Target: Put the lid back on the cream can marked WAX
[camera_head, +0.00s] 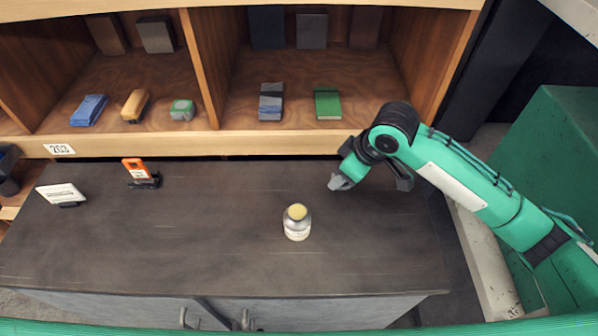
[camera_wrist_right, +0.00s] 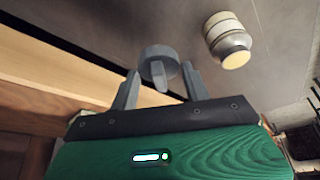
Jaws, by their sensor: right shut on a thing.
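A small cream and grey can (camera_head: 297,230) stands upright near the middle of the dark bench top, its round top pale yellow. It also shows in the right wrist view (camera_wrist_right: 226,32), upper right; no WAX marking is readable. My right gripper (camera_head: 341,182) is above the bench, behind and to the right of the can. In the right wrist view, my right gripper (camera_wrist_right: 161,82) is shut on a round grey lid (camera_wrist_right: 155,55) with a small knob. The lid is held apart from the can. My left gripper is not in view.
A wooden shelf (camera_head: 180,146) with several boxes and books runs along the back of the bench (camera_head: 180,230). An orange and black item (camera_head: 138,172) and a white sign (camera_head: 62,193) stand at the left. The bench around the can is clear.

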